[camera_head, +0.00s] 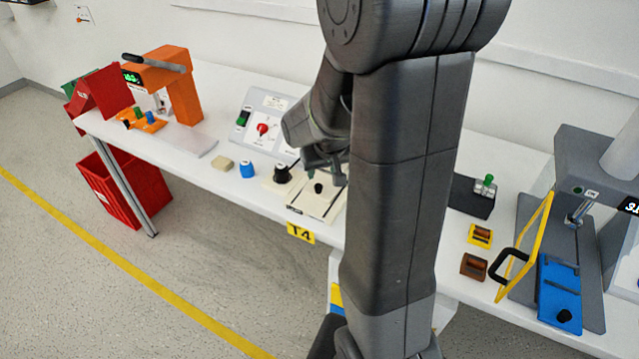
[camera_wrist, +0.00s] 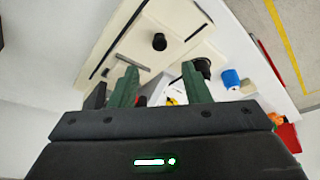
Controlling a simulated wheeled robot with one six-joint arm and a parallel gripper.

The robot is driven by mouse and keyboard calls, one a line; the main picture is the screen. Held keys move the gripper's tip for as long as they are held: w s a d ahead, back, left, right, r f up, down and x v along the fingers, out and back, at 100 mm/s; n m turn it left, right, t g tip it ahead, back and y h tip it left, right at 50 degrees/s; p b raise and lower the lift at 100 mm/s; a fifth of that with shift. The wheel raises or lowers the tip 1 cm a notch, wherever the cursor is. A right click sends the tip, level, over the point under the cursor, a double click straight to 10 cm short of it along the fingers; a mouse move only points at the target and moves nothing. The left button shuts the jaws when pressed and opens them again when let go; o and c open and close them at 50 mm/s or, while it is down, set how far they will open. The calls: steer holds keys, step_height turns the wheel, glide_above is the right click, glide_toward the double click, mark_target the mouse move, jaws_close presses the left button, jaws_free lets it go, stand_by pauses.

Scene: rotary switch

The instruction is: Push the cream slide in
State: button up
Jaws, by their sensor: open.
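The cream slide (camera_head: 312,201) lies flat on the white table, in front of my arm in the head view. It carries a black knob (camera_head: 318,188). In the wrist view the cream slide (camera_wrist: 178,31) fills the upper middle, and its black knob (camera_wrist: 159,41) stands just beyond the fingertips. My gripper (camera_wrist: 160,68) is open, with two green fingers apart and nothing between them. In the head view my gripper (camera_head: 325,170) is beside the slide and partly hidden by my arm. I cannot tell whether the fingers touch the slide.
A black dial (camera_head: 282,173) and a blue knob (camera_head: 247,169) stand left of the slide. A panel with a red rotary switch (camera_head: 262,129) is behind them. An orange press (camera_head: 180,85) is farther left. A black box with a green switch (camera_head: 473,196) stands right of my arm.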

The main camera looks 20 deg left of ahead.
mark_target(318, 186)
steer(key=x, duration=0.9)
steer(key=shift+a, duration=0.1)
steer(key=shift+w, duration=0.1)
jaws_close()
